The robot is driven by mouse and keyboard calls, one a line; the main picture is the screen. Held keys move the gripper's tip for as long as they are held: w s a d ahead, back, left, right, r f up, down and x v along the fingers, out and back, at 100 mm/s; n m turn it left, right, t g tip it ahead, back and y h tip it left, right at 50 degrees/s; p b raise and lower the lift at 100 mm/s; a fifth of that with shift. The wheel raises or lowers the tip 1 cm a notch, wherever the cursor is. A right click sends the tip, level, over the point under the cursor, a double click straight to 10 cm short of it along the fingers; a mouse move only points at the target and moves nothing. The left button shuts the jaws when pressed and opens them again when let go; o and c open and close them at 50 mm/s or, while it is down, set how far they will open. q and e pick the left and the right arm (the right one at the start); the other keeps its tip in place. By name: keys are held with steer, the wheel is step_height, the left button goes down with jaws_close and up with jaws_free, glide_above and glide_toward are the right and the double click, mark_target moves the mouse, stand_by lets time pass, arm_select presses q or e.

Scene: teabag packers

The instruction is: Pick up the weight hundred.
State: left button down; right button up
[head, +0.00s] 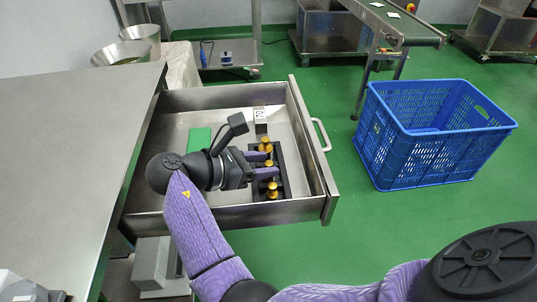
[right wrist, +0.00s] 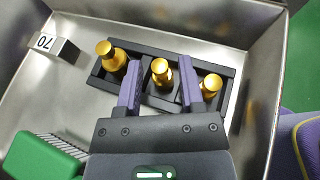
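Three gold weights stand in a black holder (right wrist: 142,92) inside an open steel drawer: one at the left (right wrist: 113,57), one in the middle (right wrist: 161,72) and one at the right (right wrist: 210,86) of the right wrist view. No markings on the weights can be read, so I cannot tell which is the hundred. My right gripper (head: 268,163) is over the holder, and its purple fingers are apart. In the right wrist view, the middle weight's knob shows between the open fingers (right wrist: 160,64); contact cannot be made out. My left gripper is not in view.
The steel drawer (head: 309,137) has raised walls around the holder. A green block (head: 199,140) and a small block marked 70 (head: 260,115) lie in it. A steel table (head: 60,150) adjoins at left. A blue crate (head: 430,150) stands on the floor at right.

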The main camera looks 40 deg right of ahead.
steer(key=c, duration=0.5)
jaws_close()
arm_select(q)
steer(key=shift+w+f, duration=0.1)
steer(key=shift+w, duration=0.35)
